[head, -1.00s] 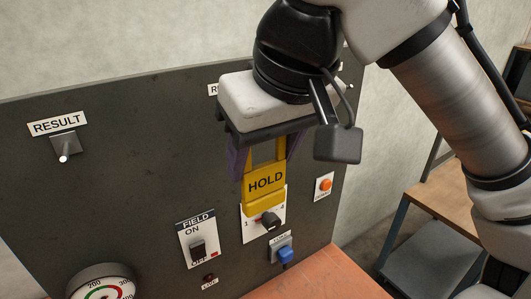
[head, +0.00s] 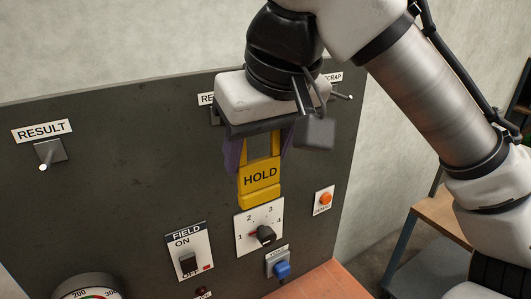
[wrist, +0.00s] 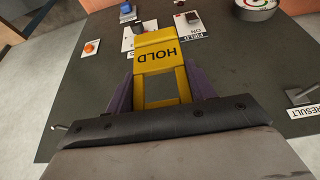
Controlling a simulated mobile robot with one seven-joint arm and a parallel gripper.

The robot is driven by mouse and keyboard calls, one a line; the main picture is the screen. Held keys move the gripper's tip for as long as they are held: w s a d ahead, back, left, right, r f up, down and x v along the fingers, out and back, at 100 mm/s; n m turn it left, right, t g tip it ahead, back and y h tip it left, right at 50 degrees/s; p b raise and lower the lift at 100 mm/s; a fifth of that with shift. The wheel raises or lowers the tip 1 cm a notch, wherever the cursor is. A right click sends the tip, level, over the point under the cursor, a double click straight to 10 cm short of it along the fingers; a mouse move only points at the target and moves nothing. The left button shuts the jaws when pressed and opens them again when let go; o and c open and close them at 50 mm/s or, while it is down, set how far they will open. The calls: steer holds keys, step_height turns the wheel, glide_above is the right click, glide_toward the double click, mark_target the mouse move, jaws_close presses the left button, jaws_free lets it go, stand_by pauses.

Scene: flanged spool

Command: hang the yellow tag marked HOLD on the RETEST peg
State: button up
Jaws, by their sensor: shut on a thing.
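The yellow tag marked HOLD (head: 260,180) hangs upright below my gripper (head: 260,150), in front of the dark panel. My gripper is shut on the upper part of the tag's open frame, with purple fingers on both sides. In the wrist view the tag (wrist: 168,52) sits between the purple fingers (wrist: 160,92). A label starting with "RE" (head: 206,99) shows at the upper panel, mostly hidden behind my gripper, with part of a peg mount (head: 214,117) below it. I cannot read the whole label.
The RESULT peg (head: 47,157) is at the left of the panel. A SCRAP label (head: 333,77) and a peg (head: 346,97) are at the upper right.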

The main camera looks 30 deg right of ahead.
steer(key=shift+w+a+f+b, duration=0.1)
steer(key=shift+w+f+b, duration=0.1)
steer(key=shift+w, duration=1.95)
steer(key=shift+w+a+f+b, duration=0.1)
steer(key=shift+w+b, duration=0.05)
steer(key=shift+w, duration=2)
steer(key=shift+w+f, duration=0.3)
steer(key=shift+w, duration=0.4)
steer(key=o, duration=1.1)
steer(key=shift+c, duration=0.2)
